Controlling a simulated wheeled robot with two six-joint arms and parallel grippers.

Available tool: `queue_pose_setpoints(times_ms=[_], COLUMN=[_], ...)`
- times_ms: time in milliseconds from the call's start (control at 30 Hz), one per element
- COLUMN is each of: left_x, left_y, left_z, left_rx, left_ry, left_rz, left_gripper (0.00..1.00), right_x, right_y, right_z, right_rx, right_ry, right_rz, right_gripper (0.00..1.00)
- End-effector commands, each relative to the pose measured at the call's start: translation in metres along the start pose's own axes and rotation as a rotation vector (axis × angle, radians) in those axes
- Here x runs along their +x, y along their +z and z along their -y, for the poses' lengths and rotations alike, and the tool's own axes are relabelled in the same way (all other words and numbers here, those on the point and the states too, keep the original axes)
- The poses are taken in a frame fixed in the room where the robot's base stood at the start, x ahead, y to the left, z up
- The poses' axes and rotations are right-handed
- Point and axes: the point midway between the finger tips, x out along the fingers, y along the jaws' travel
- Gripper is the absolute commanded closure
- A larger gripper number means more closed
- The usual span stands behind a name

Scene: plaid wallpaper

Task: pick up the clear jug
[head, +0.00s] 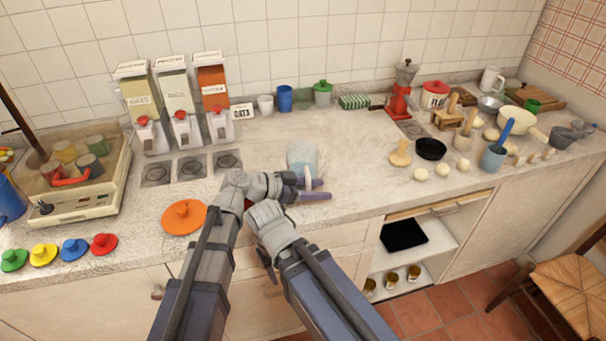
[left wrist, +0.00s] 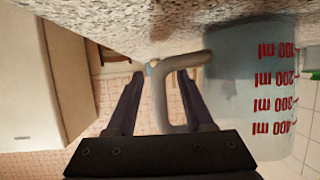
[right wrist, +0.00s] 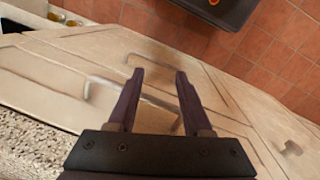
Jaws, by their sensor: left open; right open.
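The clear jug (head: 301,157) stands on the counter, partly hidden behind my left gripper in the head view. In the left wrist view the jug (left wrist: 250,90) shows red millilitre marks and a grey handle (left wrist: 160,95). My left gripper (head: 322,190) is open at the jug. In the left wrist view its fingers (left wrist: 160,85) stand on either side of the handle, with gaps on both sides. My right gripper (right wrist: 155,75) is open and empty, facing the cabinet fronts below the counter; in the head view its fingers are mostly hidden by the arm.
An orange lid (head: 184,217) lies left of my left arm. Three dispensers (head: 178,100) stand behind it. The counter between jug and bowl is clear.

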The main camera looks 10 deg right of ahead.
Motion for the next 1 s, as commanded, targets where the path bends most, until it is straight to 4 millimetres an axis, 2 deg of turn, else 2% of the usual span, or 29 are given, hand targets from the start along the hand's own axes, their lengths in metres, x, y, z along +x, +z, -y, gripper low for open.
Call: queue_pose_setpoints(times_ms=[233, 700, 1000], left_x=[0.0032, 0.0029, 0.003], left_y=[-0.0002, -0.0002, -0.0002], left_z=[-0.0001, -0.0002, -0.0001], left_rx=[0.0, -0.001, -0.001], left_ry=[-0.001, -0.001, -0.001], left_rz=[0.0, 0.0, 0.0], left_gripper=[0.49, 1.0, 1.0], right_x=[0.001, 0.001, 0.001], right_y=[-0.0001, -0.0001, -0.0001], right_z=[0.0001, 0.0001, 0.0001], right_rx=[0.0, 0.0, 0.0], right_ry=[0.0, 0.0, 0.0], right_rz=[0.0, 0.0, 0.0], right_gripper=[0.5, 0.5, 0.5])
